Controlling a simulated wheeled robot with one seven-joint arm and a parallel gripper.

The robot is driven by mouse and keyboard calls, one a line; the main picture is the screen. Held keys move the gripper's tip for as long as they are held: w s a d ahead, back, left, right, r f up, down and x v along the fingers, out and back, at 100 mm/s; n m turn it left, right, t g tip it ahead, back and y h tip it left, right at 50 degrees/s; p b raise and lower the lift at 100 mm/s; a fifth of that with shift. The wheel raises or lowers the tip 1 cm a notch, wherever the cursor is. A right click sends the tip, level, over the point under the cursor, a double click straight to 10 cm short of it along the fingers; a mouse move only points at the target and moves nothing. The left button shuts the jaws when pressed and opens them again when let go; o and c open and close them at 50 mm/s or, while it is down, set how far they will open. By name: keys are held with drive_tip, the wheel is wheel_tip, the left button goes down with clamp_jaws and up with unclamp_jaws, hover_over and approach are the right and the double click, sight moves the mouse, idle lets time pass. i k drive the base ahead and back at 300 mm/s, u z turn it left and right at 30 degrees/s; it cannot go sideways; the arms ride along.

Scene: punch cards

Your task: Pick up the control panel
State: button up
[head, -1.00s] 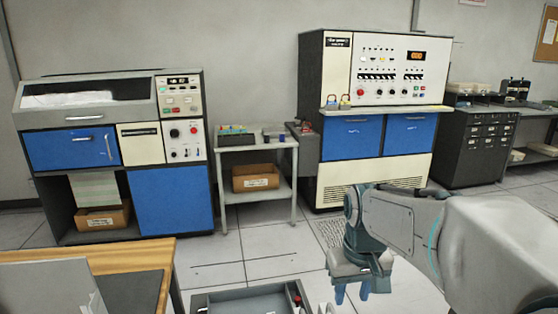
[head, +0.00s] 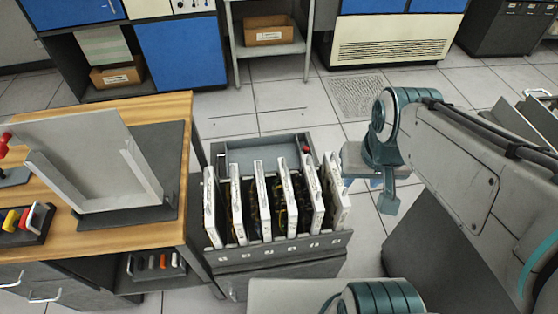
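Several white control panels stand upright in a row in a grey rack cart (head: 280,250) on the floor. I cannot tell which one is meant. The fifth panel from the left (head: 313,195) has a red part at its top. The rightmost panel (head: 336,192) is nearest my gripper. My gripper (head: 368,192) points down just right of the rack, close to the rightmost panel. Its fingers look apart, with nothing between them. The gripper's body and the viewing angle partly hide the fingertips, and I see no clear contact with a panel.
A wooden desk (head: 180,125) stands left of the rack, bearing a grey upright stand (head: 85,165) and coloured plugs (head: 22,220). A grey tray (head: 265,155) sits behind the panels. Blue cabinets (head: 180,55) and a small shelf table (head: 290,48) stand behind. Open tiled floor lies between.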

sight(237, 221)
drive_tip(key=k, duration=0.45)
drive_tip(key=u, duration=1.7)
drive_tip(key=k, duration=0.65)
drive_tip(key=z, duration=0.85)
drive_tip(key=i, duration=0.5)
drive_tip(key=z, duration=0.35)
